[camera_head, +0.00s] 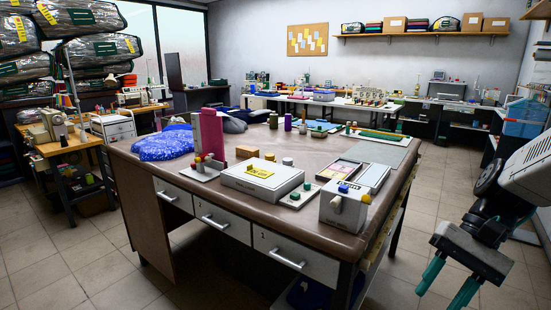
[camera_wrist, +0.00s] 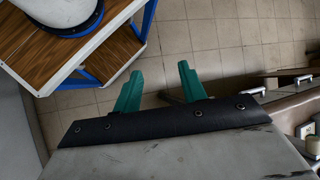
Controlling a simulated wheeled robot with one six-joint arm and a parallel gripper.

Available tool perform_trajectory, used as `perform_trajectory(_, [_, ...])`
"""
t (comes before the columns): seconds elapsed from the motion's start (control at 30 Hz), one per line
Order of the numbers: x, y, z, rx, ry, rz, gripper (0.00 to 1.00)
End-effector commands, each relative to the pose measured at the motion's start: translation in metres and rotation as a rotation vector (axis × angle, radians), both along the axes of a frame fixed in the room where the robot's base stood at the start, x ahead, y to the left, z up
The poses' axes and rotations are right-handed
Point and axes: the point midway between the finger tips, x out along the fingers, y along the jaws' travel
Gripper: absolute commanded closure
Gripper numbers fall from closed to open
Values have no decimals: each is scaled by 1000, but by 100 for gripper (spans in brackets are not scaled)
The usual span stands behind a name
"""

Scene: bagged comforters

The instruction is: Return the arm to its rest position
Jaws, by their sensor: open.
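My gripper (camera_head: 449,284) hangs at the lower right of the head view, to the right of the brown worktable (camera_head: 135,163) and clear of it. Its two green fingers point down and stand apart with nothing between them. In the wrist view my gripper (camera_wrist: 158,85) is also open and empty, with tiled floor beyond the fingers. The bagged comforters (camera_head: 92,50) are stacked at the far upper left, well away from my gripper.
The worktable carries a white box (camera_head: 262,180), a blue patterned cloth (camera_head: 162,143), thread spools and small devices. A sewing table (camera_head: 72,145) stands at left. A shelf (camera_head: 425,35) and benches line the back. Tiled floor (camera_head: 440,190) is open right of the worktable.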

Motion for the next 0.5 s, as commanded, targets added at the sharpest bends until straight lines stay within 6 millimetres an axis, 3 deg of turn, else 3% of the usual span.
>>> perform_trajectory(0.2, [-48, -1, 17, -304, -199, 220, 59])
perform_trajectory(0.5, [-85, 2, 42, -526, -466, 421, 59])
